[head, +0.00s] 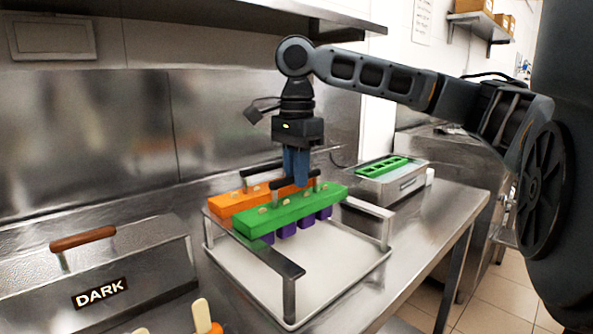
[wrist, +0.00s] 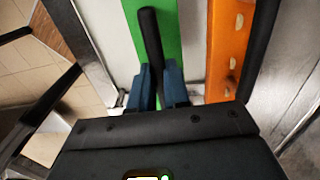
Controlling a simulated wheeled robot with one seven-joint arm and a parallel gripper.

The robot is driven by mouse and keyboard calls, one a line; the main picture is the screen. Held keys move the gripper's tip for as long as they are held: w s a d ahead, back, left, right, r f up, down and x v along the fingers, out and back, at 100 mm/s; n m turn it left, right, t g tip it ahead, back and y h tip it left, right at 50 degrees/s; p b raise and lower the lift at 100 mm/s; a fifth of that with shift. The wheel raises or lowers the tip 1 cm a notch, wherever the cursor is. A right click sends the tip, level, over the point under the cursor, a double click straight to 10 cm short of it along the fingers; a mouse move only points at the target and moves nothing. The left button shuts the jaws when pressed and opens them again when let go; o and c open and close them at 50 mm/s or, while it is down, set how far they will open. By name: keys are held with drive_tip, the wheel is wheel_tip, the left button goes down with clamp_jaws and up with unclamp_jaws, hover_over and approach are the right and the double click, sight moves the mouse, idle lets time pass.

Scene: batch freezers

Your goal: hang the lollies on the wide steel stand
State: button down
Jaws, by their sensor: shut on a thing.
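My gripper (head: 300,181) points straight down and is shut on the black handle of a green lolly holder (head: 290,212). Purple lollies (head: 287,229) hang below this holder, with stick ends showing on its top. The wide steel stand (head: 289,265) has two raised side rails over a white tray. The green holder spans between the rails; I cannot tell whether it touches them. An orange holder (head: 228,203) lies across the stand just behind it. The wrist view shows my fingers (wrist: 158,88) at the handle, with the green holder (wrist: 127,12) and the orange holder (wrist: 221,60) side by side.
A steel box with a green slotted top (head: 385,165) stands behind right on the counter. A lidded steel bin marked DARK (head: 120,275) is at front left. Stick ends, one on an orange lolly (head: 203,318), show at the bottom edge. A shelf (head: 250,12) hangs above.

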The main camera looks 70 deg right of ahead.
drive_tip(key=c, duration=1)
unclamp_jaws()
wheel_tip(320, 180, up, 8)
drive_tip(key=shift+f, duration=0.1)
